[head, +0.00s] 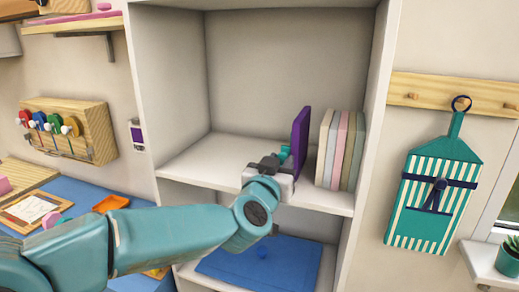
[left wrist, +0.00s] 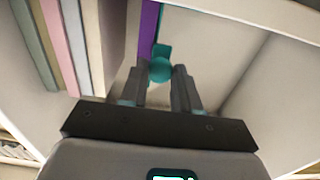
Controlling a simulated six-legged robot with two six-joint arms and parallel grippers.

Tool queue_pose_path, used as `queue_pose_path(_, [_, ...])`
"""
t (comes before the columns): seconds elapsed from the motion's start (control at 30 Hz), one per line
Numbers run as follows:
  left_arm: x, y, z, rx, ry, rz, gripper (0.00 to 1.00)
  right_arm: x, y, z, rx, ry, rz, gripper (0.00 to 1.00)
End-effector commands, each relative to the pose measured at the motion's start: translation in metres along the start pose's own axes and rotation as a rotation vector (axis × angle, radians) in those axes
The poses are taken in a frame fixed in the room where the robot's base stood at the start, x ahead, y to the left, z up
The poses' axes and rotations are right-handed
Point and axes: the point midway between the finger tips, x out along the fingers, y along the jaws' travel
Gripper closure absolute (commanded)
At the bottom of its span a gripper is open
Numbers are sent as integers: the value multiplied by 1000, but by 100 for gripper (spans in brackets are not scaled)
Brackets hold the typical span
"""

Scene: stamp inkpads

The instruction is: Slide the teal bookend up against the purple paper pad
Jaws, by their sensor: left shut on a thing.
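The purple paper pad (head: 300,140) stands upright on the shelf, left of a row of paler pads. In the left wrist view the purple pad (left wrist: 148,28) is a narrow upright strip. The teal bookend (head: 284,152) is just left of the pad and mostly hidden by my gripper. Its round teal knob (left wrist: 160,69) shows between the fingers, with a teal plate behind it near the pad. I cannot tell whether bookend and pad touch. My left gripper (head: 273,162) is shut on the bookend, also in the left wrist view (left wrist: 161,74). My right gripper is not in view.
Several pale pads (head: 341,150) stand upright right of the purple pad, with a small gap between. The shelf board (head: 205,158) is bare to the left. The cabinet's side walls bound it. A blue mat (head: 270,262) lies on the lower level.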

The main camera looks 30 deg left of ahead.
Motion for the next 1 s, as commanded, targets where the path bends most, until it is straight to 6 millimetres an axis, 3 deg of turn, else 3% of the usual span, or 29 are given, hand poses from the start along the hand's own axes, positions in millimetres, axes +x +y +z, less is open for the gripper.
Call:
queue_pose_path(0.03, [0,13,-5,2,-2,7,100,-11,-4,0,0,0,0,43])
queue_pose_path(0.2, [0,38,-3,3,0,4,100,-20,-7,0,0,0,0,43])
queue_pose_path(0.6, [-1,44,0,3,2,-1,100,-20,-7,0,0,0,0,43])
queue_pose_path(0.63, [-1,44,0,3,2,-1,59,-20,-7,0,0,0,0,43])
queue_pose_path(0.7, [-1,44,0,3,2,-1,44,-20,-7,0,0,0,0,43])
queue_pose_path(1.0, [-2,45,0,2,2,-1,44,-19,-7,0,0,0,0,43])
